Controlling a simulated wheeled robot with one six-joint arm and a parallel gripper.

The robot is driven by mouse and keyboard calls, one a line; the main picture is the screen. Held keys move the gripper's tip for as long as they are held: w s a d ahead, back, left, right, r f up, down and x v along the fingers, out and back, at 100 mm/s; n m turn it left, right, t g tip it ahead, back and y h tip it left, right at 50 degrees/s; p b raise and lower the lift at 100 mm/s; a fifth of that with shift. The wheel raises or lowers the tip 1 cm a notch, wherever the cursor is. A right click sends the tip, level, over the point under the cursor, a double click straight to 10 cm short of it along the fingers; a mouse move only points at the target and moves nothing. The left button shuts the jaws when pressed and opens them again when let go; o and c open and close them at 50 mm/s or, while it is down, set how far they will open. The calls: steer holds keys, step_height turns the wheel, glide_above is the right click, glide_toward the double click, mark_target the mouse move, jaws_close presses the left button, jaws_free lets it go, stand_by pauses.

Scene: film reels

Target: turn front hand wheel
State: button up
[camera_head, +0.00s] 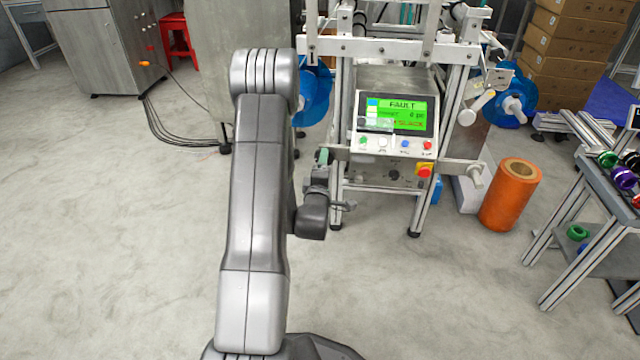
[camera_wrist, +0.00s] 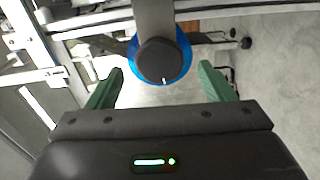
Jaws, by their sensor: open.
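A round black knob (camera_wrist: 158,62) with a small white mark faces my gripper in the wrist view, at the end of a grey bar (camera_wrist: 155,17). It looks like the front hand wheel, but I cannot be sure. My gripper (camera_wrist: 161,68) is open, with its green fingers on either side of the knob's line and nothing visible between them. How far the tips are from the knob is hard to tell. In the head view my gripper (camera_head: 322,158) is beside the machine's left front leg. I cannot make out the knob there.
The machine's panel (camera_head: 395,115) reads FAULT on a green screen. A blue reel (camera_head: 314,95) is partly behind my arm, and another blue reel (camera_head: 512,97) is at right. An orange roll (camera_head: 510,195) and a rack (camera_head: 590,215) stand right. Floor at front left is clear.

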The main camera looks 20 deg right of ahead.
steer(key=p+v, duration=0.1)
steer(key=v, duration=0.9)
steer(key=shift+w, duration=0.1)
stand_by(0.8)
steer(key=b+x, duration=0.2)
steer(key=x, duration=1.1)
steer(key=shift+w+d, duration=0.3)
